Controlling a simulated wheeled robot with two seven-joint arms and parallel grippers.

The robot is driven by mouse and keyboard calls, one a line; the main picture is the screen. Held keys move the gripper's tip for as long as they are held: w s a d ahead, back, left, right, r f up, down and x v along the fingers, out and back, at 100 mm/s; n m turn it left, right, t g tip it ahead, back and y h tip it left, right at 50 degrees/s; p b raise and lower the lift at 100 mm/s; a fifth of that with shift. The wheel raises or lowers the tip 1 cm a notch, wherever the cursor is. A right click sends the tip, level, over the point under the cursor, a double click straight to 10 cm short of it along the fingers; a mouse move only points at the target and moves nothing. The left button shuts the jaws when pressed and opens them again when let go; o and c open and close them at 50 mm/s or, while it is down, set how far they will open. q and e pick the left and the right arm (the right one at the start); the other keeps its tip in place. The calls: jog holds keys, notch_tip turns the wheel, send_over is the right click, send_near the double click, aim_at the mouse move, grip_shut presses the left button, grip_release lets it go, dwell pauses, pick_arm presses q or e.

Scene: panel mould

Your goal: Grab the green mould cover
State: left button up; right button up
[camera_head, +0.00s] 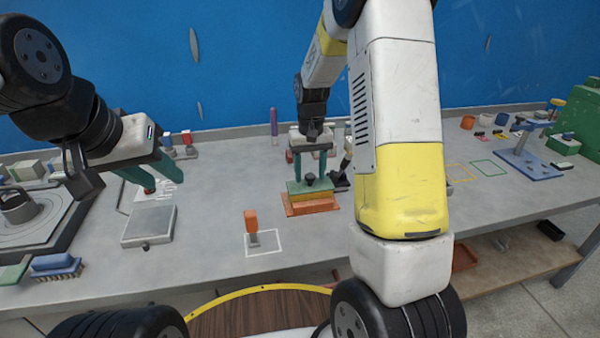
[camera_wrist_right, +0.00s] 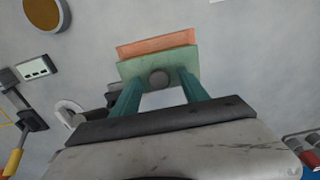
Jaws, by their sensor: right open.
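The green mould cover (camera_head: 298,187) is a flat plate with a dark round knob (camera_head: 310,178) on top. It sits on an orange mould base (camera_head: 309,208) with a yellow layer between them. My right gripper (camera_head: 310,177) points down from above, open, with its teal fingers either side of the knob. In the right wrist view the cover (camera_wrist_right: 133,69) lies just beyond the fingertips, the knob (camera_wrist_right: 158,77) between the fingers (camera_wrist_right: 160,80). I cannot tell whether the fingers touch it. My left gripper (camera_head: 162,182) is open and empty at the left.
A grey block (camera_head: 149,226) and a blue brush (camera_head: 56,265) are at the left. A blue stand (camera_head: 526,164) is at the right. Bare table (camera_head: 205,255) lies between.

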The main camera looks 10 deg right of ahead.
jog(key=shift+f, duration=0.75)
grip_shut()
jog(key=shift+r, duration=0.15)
